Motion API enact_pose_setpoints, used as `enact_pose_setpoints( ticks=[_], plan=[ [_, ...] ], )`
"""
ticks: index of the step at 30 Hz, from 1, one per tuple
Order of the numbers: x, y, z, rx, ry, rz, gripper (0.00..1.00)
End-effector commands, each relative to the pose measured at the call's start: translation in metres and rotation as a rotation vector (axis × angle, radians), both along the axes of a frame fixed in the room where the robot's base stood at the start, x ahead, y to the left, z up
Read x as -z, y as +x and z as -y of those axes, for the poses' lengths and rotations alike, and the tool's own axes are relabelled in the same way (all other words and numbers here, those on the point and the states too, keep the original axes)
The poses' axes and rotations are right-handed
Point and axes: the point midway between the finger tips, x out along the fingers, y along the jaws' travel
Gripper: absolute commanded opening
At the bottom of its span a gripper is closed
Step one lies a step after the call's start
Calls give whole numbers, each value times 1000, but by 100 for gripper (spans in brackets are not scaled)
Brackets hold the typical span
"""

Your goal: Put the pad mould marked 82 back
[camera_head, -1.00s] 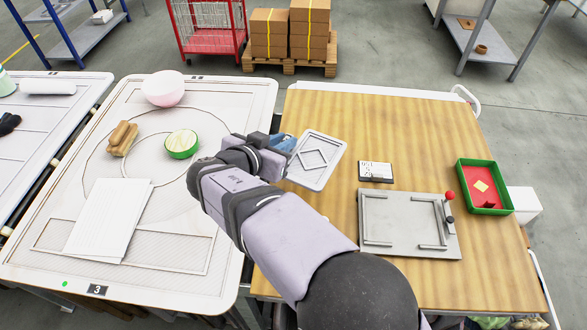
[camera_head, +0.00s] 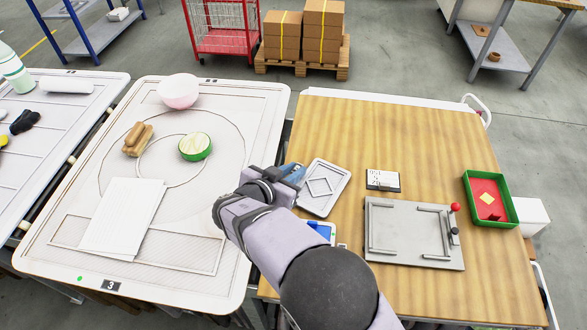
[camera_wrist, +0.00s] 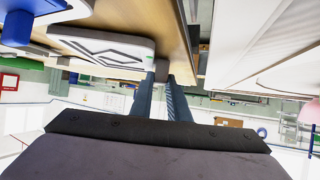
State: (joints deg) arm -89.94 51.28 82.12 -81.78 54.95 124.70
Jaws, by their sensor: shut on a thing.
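A light grey pad mould (camera_head: 323,188) with a raised rim and a diamond outline sits at the left edge of the wooden table. Its number cannot be read. My gripper (camera_head: 294,173) is shut on a small grey tab at the mould's left side. In the wrist view the blue fingers (camera_wrist: 165,92) close on that tab, and the mould (camera_wrist: 100,45) sticks out to the left. The mould looks held level at table-top height; I cannot tell whether it touches the wood.
A blue-and-white piece (camera_head: 322,230) is partly hidden behind my arm. A grey clamp plate (camera_head: 410,235) with a red knob, a marked card (camera_head: 383,180) and a green-rimmed red tray (camera_head: 490,200) lie on the wooden table (camera_head: 400,130). A white table (camera_head: 235,110) stands left.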

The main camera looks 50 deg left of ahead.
Motion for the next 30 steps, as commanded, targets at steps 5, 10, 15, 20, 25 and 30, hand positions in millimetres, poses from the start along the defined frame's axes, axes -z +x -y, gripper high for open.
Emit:
enact_pose_setpoints(
  ticks=[5,10,15,20,25,30],
  plan=[
    [-1,0,-1,-1,2,3,0],
    [1,0,-1,-1,2,3,0],
    [2,0,0,0,-1,0,34],
    [2,0,0,0,-1,0,34],
    [2,0,0,0,-1,0,34],
    [-3,0,0,0,-1,0,34]
  ],
)
